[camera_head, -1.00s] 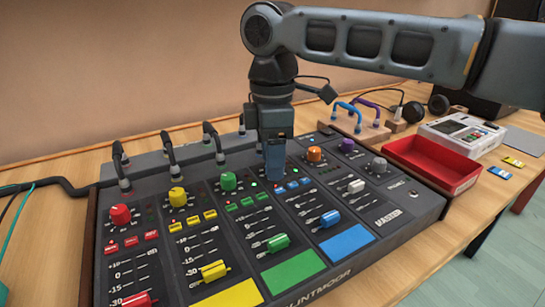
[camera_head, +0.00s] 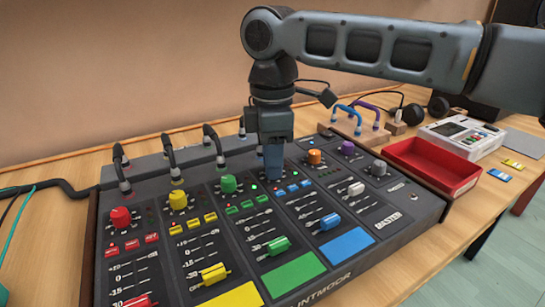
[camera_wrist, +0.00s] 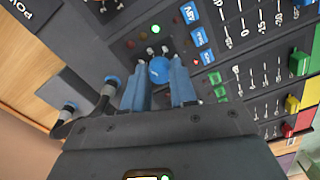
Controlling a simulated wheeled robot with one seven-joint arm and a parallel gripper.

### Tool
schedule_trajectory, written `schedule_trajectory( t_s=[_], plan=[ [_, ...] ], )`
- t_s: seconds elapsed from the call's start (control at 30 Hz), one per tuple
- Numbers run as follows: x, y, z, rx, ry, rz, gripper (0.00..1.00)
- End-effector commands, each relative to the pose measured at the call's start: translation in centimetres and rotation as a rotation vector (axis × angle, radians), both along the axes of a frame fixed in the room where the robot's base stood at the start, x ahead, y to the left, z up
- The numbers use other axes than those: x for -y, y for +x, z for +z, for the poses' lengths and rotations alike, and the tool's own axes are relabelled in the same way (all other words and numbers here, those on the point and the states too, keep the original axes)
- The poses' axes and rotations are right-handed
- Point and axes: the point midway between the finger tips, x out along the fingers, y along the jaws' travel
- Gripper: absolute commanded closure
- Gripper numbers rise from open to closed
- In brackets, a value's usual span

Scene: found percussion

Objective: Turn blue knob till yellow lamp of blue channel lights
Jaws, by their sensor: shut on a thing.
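The blue knob (camera_wrist: 159,70) sits between the two fingers of my gripper (camera_wrist: 160,84) in the wrist view. My gripper (camera_head: 272,172) is shut on it, pointing down at the blue channel, and hides the knob in the head view. By the knob in the wrist view, a green lamp (camera_wrist: 155,28) glows brightly. A small lamp near it (camera_wrist: 158,44) looks dull and brownish, and I see no bright yellow lamp there. The blue channel also has blue buttons (camera_head: 293,187), a blue fader (camera_head: 330,221) and a blue panel (camera_head: 347,244).
The green knob (camera_head: 228,184) is left of my gripper, the orange knob (camera_head: 314,157) right of it. Goose-neck stalks (camera_head: 213,143) rise along the console's back. A red tray (camera_head: 432,166) and a white device (camera_head: 462,138) stand to the right.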

Motion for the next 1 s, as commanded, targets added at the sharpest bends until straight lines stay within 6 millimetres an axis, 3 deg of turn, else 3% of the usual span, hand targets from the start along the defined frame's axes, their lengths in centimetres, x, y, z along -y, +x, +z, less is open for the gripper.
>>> schedule_trajectory(
  t_s=[0.7, 1.0],
  plan=[
    [-0.03, -0.15, 0.37, -0.006, -0.001, -0.404, 1.0],
    [0.05, -0.08, 0.1, -0.004, -0.003, -0.502, 1.0]
  ],
)
